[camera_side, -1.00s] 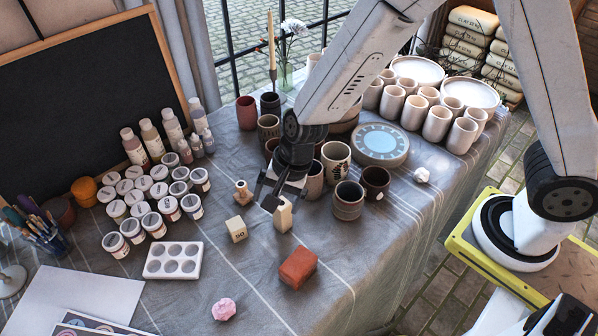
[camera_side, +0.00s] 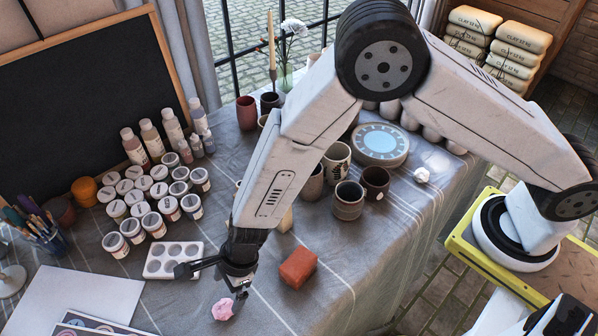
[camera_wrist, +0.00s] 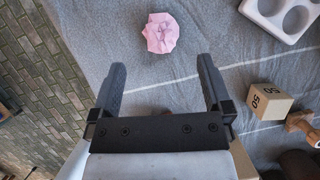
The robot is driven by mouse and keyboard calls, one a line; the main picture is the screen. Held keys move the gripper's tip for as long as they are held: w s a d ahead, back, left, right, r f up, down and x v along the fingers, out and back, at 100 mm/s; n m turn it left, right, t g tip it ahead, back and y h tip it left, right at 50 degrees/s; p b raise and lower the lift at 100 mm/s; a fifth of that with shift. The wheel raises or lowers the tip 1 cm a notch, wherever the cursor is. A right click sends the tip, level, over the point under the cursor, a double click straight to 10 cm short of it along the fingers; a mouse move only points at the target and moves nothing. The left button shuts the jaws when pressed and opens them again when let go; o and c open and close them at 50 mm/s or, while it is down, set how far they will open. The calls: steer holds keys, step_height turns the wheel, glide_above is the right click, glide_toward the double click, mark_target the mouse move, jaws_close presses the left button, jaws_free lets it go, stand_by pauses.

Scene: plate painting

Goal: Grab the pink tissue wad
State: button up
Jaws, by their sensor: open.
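The pink tissue wad (camera_side: 223,309) lies on the grey tablecloth near the front of the table. In the wrist view the wad (camera_wrist: 161,33) is at the top, beyond my fingertips and roughly in line with the gap between them. My gripper (camera_wrist: 160,75) is open, with nothing between its fingers. In the side view my gripper (camera_side: 212,282) is low over the table, close beside the wad. I cannot tell the exact height of the fingertips above the cloth.
The white palette (camera_side: 172,258) is just behind the gripper. A red-brown block (camera_side: 298,267) lies to the right. In the wrist view a wooden "50" block (camera_wrist: 264,102) is at the right. White paper (camera_side: 75,297) lies to the left. Cloth around the wad is clear.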

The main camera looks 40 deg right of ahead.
mark_target(223, 307)
steer(key=shift+x, duration=1.15)
steer(key=shift+f, duration=0.2)
steer(key=shift+x, duration=2.45)
steer(key=shift+d, duration=0.1)
jaws_close()
